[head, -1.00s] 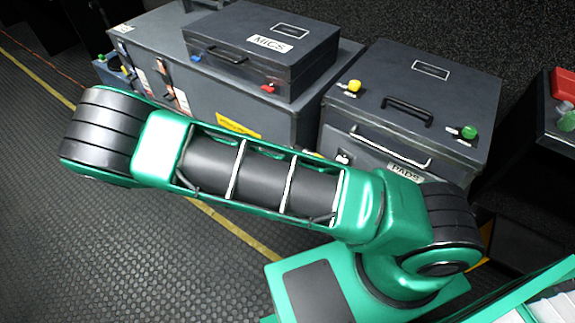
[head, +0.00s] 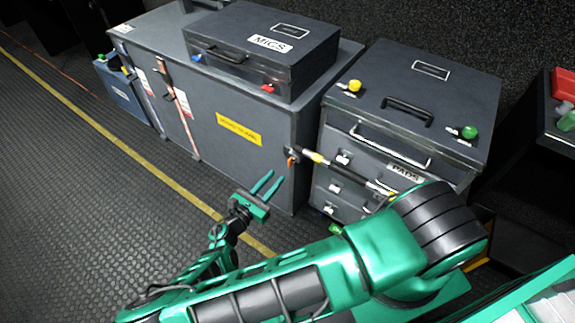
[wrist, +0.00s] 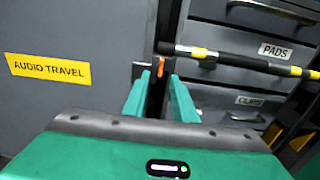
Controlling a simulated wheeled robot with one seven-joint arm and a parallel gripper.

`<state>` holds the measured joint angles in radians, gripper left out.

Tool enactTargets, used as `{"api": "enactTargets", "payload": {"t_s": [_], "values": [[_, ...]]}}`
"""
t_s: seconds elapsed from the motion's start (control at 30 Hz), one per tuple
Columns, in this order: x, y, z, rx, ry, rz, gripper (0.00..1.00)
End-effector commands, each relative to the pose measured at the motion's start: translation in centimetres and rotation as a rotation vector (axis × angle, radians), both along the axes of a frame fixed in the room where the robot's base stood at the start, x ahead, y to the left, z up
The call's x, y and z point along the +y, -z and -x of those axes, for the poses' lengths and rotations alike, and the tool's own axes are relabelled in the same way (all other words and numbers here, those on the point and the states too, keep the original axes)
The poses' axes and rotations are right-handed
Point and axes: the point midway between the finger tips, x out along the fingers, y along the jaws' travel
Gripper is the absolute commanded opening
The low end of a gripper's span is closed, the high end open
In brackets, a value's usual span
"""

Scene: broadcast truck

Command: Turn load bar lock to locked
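The load bar (head: 328,165) is a black bar with yellow bands, lying across the front of the drawer cabinet. It also shows in the wrist view (wrist: 240,59). A small orange lever (head: 291,161), seemingly the load bar lock, is at its left end by the case edge. In the wrist view the orange lever (wrist: 160,67) hangs roughly upright between my fingertips in the picture. My gripper (head: 276,175) is open and empty, in front of the AUDIO TRAVEL case and short of the lever. Its two green fingers also show in the wrist view (wrist: 157,78).
The large grey case (head: 262,160) with a yellow label stands left of the drawer cabinet (head: 450,90), which has PADS and CLIPS labels. A MICS case (head: 225,38) lies on top of the grey case. Ribbed floor (head: 100,220) in front is clear.

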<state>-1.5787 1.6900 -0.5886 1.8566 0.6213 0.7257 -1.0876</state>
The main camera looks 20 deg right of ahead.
Motion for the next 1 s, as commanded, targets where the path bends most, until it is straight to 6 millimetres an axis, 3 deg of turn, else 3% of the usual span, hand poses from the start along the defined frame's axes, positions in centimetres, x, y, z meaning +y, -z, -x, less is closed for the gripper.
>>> {"api": "enactTargets", "payload": {"t_s": [0.2, 0.4, 0.87, 0.9, 1.0], "values": [[-3.4, 0.0, -2.3, 0.0, 0.004, 0.001, 0.25], [-5.6, 0.0, -3.9, 0.0, 0.003, 0.0, 0.25], [-6.7, 0.0, -4.8, 0.001, 0.002, -0.001, 0.25], [-6.7, 0.0, -4.7, 0.001, 0.002, -0.001, 0.23], [-6.7, 0.0, -4.8, 0.001, 0.002, -0.001, 0.0]]}}
